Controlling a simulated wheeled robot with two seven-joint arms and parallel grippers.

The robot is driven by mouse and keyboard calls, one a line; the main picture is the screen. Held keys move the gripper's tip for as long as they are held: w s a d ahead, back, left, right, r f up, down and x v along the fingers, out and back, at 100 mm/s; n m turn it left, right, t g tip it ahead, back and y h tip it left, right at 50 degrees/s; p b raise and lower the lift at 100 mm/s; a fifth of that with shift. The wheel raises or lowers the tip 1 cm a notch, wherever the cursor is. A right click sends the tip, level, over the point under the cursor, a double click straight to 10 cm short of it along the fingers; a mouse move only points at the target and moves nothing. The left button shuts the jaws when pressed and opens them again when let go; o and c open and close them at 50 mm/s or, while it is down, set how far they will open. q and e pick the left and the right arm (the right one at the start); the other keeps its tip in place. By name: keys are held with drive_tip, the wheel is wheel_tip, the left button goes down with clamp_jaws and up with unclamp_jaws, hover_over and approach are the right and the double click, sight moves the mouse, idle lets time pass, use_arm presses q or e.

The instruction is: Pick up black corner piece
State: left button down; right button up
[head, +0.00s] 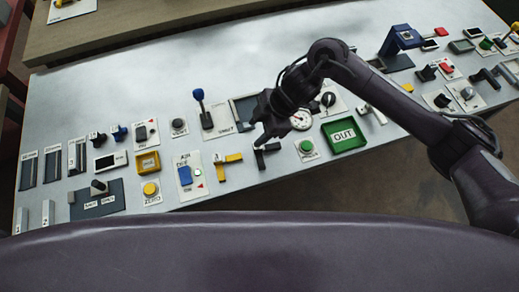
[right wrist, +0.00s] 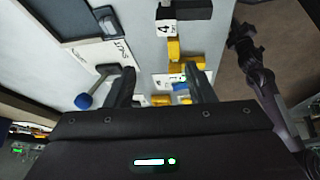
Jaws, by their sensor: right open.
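The black corner piece (head: 261,157) is a small dark L shape on the light table, right of the yellow corner piece (head: 229,159) in the head view. In the right wrist view the black corner piece (right wrist: 190,12) is at the top edge, above the yellow corner piece (right wrist: 178,52). My right gripper (head: 262,122) is over the table just above the black piece in the head picture. In the right wrist view my right gripper (right wrist: 163,76) has its fingers apart with nothing held. A dark arm, seemingly my left gripper (right wrist: 242,38), shows at the right; its jaws are unclear.
A green OUT tray (head: 345,135) lies right of the black piece. A green button (head: 306,146), a round gauge (head: 300,119) and a blue-topped lever (head: 201,105) stand nearby. A blue switch (head: 185,175) is to the left. The table's front edge is close below the piece.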

sight(259, 156)
drive_tip(key=shift+g+h, duration=0.4)
drive_tip(key=shift+h, duration=0.1)
drive_tip(key=f, duration=0.2)
drive_tip(key=f+p, duration=0.1)
drive_tip(key=f, duration=0.1)
drive_tip(key=f+p, duration=0.1)
drive_tip(key=f, duration=0.1)
drive_tip(key=shift+s+d+f, duration=0.1)
drive_tip(key=shift+s+d, duration=0.1)
drive_tip(key=shift+d, duration=0.05)
drive_tip(key=shift+a+f, duration=0.15)
drive_tip(key=shift+f, duration=0.2)
drive_tip(key=shift+c, duration=0.3)
drive_tip(key=c, duration=1)
clamp_jaws()
drive_tip(key=shift+r, duration=0.2)
